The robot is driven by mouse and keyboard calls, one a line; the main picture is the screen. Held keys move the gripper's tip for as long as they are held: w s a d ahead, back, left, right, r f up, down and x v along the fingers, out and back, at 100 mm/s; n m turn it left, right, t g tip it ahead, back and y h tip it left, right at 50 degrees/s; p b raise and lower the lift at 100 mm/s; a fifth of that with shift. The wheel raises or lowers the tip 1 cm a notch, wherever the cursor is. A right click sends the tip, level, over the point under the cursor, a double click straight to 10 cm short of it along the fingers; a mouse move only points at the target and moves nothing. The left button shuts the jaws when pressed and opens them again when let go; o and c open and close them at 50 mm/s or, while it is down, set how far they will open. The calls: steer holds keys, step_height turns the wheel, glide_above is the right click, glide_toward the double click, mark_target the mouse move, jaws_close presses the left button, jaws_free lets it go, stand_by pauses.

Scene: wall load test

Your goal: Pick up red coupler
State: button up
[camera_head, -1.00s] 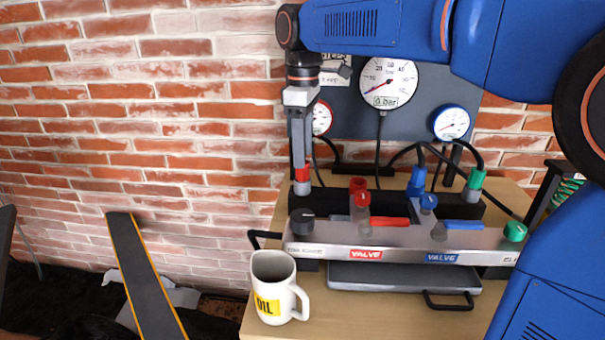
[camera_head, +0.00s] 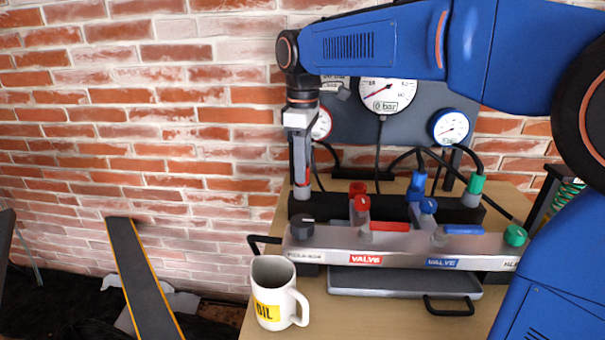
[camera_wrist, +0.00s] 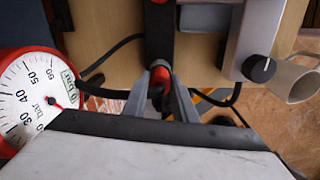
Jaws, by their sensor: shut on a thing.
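The red coupler (camera_head: 308,179) is between the fingers of my gripper (camera_head: 301,184), at the left end of the black rail on the bench. It is mostly hidden by the fingers in the head view. A grey metal collar shows just below it, close to the rail; I cannot tell whether they touch. In the wrist view, my gripper (camera_wrist: 164,84) is shut on the red coupler (camera_wrist: 163,75), with its dark hose running back between the fingers.
The black rail (camera_head: 325,203) also carries a red socket (camera_head: 357,187), blue coupler (camera_head: 417,184) and green coupler (camera_head: 475,184). In front are the valve manifold (camera_head: 330,240), a grey tray (camera_head: 400,285) and a mug (camera_head: 272,285). Gauges (camera_head: 387,95) stand behind.

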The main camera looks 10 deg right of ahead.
step_height(320, 180, up, 10)
stand_by(0.5)
steer(key=shift+r, duration=0.1)
step_height(320, 180, up, 2)
steer(key=shift+r, duration=0.15)
stand_by(0.5)
steer(key=s+d, duration=0.2)
steer(key=d, duration=0.7)
steer(key=shift+d, duration=0.4)
stand_by(0.6)
steer(key=d, duration=0.3)
steer(key=shift+s+d, duration=0.2)
steer(key=shift+s, duration=0.1)
stand_by(0.4)
